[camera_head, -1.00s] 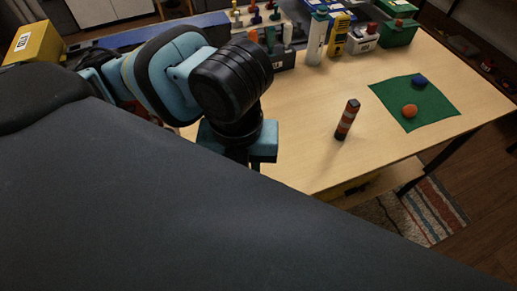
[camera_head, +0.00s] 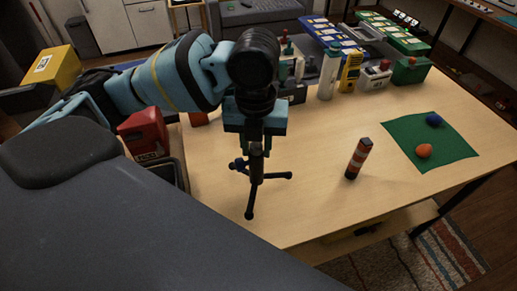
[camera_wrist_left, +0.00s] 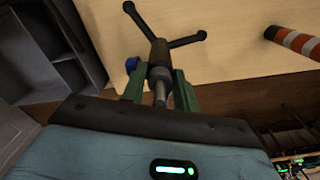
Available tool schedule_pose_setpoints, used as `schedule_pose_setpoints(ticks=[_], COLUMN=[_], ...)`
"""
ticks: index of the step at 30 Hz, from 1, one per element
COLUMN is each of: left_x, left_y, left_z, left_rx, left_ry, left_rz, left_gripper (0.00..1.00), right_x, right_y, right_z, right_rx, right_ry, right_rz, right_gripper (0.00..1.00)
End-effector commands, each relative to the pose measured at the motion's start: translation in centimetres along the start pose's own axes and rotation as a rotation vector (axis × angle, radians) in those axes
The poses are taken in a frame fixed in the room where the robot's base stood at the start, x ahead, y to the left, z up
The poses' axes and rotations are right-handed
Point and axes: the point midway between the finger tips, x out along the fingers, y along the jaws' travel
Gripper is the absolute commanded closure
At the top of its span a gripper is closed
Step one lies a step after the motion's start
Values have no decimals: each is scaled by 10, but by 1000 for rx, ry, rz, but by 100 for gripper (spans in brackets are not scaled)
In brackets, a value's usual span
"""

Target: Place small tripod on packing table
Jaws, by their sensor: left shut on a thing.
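The small tripod (camera_head: 255,172) is black with spread legs and a blue knob. My left gripper (camera_head: 255,142) is shut on its upper part and holds it upright over the near left part of the packing table (camera_head: 320,200). I cannot tell whether its feet touch the table. In the left wrist view the tripod (camera_wrist_left: 160,58) stands between the green fingers of my left gripper (camera_wrist_left: 160,92), its legs pointing away over the wooden top. My right gripper is not in view.
An orange-and-white striped post (camera_head: 358,159) stands right of the tripod. A green mat (camera_head: 430,142) with an orange and a blue lump lies farther right. Bottles and boxes line the back edge. A red box (camera_head: 144,133) and dark bin (camera_head: 165,170) are at left.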

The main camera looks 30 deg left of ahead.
Motion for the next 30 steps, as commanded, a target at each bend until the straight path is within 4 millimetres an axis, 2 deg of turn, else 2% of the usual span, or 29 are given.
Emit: schedule_pose_setpoints(ticks=[14, 24, 30], left_x=[1, 34, 35], left_y=[0, 0, 0], left_z=[16, 16, 16], left_rx=[-1, 0, 1], left_ry=[-2, -2, -5], left_rz=[-1, 1, -2], left_gripper=[100, 100, 100], right_x=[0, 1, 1], right_y=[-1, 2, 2], right_z=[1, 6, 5], right_rx=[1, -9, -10], right_ry=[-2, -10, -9], right_rz=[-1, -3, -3], right_gripper=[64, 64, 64])
